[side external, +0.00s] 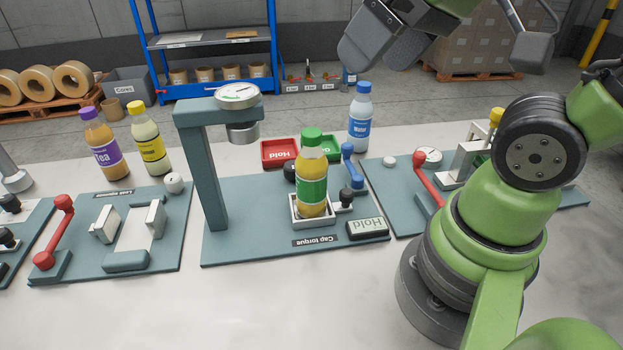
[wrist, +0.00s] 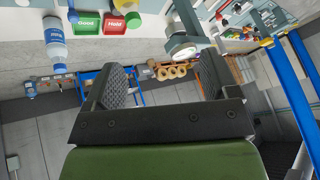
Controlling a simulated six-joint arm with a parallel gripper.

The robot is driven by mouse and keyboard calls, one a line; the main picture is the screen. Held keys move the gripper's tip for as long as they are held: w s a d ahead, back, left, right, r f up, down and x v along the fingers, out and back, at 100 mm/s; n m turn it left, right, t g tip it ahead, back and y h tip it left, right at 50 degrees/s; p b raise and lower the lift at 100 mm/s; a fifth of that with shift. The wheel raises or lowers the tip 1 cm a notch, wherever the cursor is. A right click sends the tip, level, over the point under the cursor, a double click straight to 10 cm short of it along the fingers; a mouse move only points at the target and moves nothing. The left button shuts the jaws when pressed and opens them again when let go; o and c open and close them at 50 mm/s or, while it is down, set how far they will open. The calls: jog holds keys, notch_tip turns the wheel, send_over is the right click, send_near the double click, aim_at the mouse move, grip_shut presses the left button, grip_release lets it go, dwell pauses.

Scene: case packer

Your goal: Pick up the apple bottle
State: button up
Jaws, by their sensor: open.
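The bottle with a green cap, green label and yellow-orange juice (side external: 312,182), which I take as the apple bottle, stands upright in a small white square holder (side external: 317,223) on the cap torque plate (side external: 240,235). Its label text is too small to read. The wrist view, turned upside down, shows its green cap (wrist: 132,19) at the top edge. My gripper (side external: 375,45) is high at the upper right, well above and apart from the bottle. In the wrist view my gripper (wrist: 163,78) has its two jaws wide apart with nothing between them.
A press with a round gauge (side external: 238,95) stands left of the bottle. Red (side external: 280,152) and green (side external: 328,147) bins and a blue-label bottle (side external: 360,117) are behind it. A blue-handled lever (side external: 352,165) is close on its right. Purple (side external: 104,145) and yellow (side external: 150,140) bottles stand left.

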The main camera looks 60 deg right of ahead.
aim_at(312, 132)
jog(key=w+d+f+n+g, duration=0.1)
jog(key=w+f+n, duration=0.1)
jog(key=w+n, duration=0.1)
jog(key=w+d+f+n+g, duration=0.1)
jog(key=w+f+n+g, duration=0.1)
jog(key=n, duration=0.3)
jog(key=w+d+f+n+g, duration=0.2)
jog(key=w+f+n, duration=0.1)
jog(key=w+n, duration=0.1)
jog(key=shift+w+h, duration=0.3)
jog(key=shift+w, duration=0.05)
jog(key=shift+w+d+f+n+g, duration=0.15)
jog(key=shift+f+n+g, duration=0.15)
jog(key=shift+n, duration=0.1)
jog(key=shift+w+f, duration=0.1)
jog(key=shift+f, duration=0.25)
jog(key=f, duration=0.6)
jog(key=w+a+f, duration=0.1)
jog(key=f, duration=0.2)
jog(key=shift+f, duration=0.15)
grip_shut()
